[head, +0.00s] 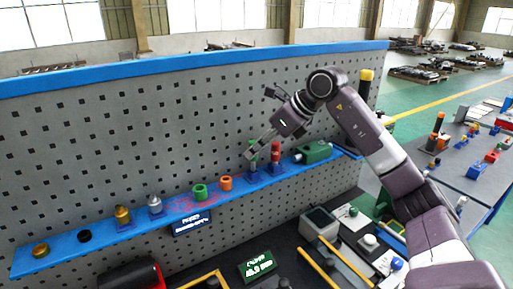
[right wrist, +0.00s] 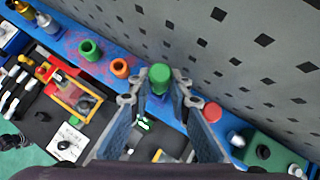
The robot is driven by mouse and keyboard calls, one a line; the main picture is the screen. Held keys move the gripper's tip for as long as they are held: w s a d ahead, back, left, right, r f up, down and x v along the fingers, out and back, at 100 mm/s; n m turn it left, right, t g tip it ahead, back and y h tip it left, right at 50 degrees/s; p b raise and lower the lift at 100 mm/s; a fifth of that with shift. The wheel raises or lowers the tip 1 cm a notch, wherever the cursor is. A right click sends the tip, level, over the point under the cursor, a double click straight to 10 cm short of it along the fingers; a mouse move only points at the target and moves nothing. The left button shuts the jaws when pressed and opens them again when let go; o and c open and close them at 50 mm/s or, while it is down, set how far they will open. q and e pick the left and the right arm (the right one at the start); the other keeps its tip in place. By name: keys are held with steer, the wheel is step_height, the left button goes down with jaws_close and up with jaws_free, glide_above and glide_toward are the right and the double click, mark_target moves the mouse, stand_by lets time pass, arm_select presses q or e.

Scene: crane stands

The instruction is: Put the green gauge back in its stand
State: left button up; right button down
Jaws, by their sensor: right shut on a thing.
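The green gauge (head: 253,146) is upright between the fingers of my right gripper (head: 250,154), over the blue shelf. In the right wrist view its round green top (right wrist: 159,76) shows between the two fingertips (right wrist: 157,98). A small blue stand (head: 252,177) is on the shelf just below the gauge. The fingers hide part of the gauge, and I cannot tell whether its lower end is in the stand. My left gripper is not in view.
A red gauge (head: 275,152) stands close on the right, with a green block (head: 314,152) beyond it. Orange (head: 226,183) and green (head: 200,192) rings sit to the left. The grey pegboard (head: 130,130) rises right behind the shelf.

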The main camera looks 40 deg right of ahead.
steer(key=shift+f+b, duration=0.75)
steer(key=shift+f, duration=0.35)
steer(key=c, duration=1.7)
jaws_free()
steer(key=p+v, duration=0.1)
steer(key=v, duration=0.4)
steer(key=v, duration=1.2)
